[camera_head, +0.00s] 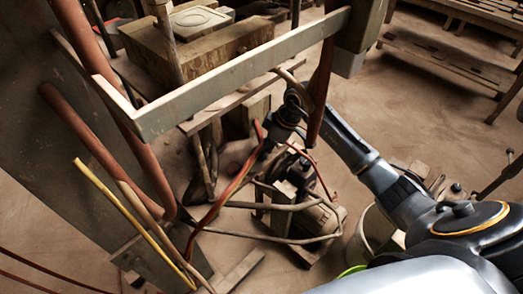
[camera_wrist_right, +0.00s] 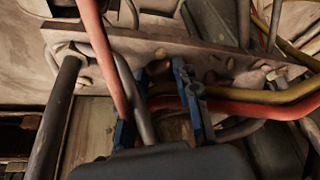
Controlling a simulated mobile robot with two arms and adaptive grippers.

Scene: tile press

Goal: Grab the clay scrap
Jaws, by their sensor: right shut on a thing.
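My right gripper shows in the head view (camera_head: 270,138), at the end of my right arm, low under the press and among hoses. In the right wrist view its blue fingers (camera_wrist_right: 160,75) close on a small brownish lump between their tips, which looks like the clay scrap (camera_wrist_right: 158,70). Most of the lump is hidden by the fingers and by a grey hose crossing in front. More small brown and reddish bits (camera_wrist_right: 212,76) lie on the pale ledge beyond the fingers. My left gripper is not in view.
The press frame's pale metal bar (camera_head: 230,75) crosses above my right gripper. Red hoses (camera_head: 225,195) and a yellow hose (camera_head: 130,215) run close by. A motor (camera_head: 315,218) stands on the floor below. A wooden block (camera_head: 215,50) is behind the bar.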

